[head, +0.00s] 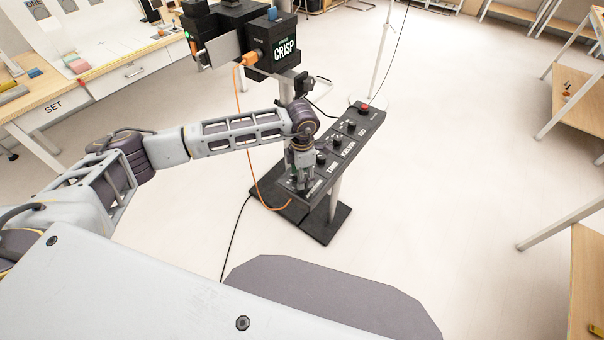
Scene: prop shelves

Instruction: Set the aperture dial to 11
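A long black control panel (345,150) on a stand carries a row of small dark dials with white labels. One dial (321,158) shows just right of my gripper and another (337,141) farther along. My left gripper (301,185) points down over the near end of the panel, fingers at or close to its surface. It hides what lies under it, so I cannot make out the aperture dial or its setting. The fingers are too small to tell whether they are open or shut. My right gripper is out of view.
A black camera box marked CRISP (284,50) stands behind the panel, with an orange cable (240,110) hanging down to the panel. A red button (363,108) is at the far end. A wooden desk (45,95) stands left; shelves (578,95) stand right. The floor between is clear.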

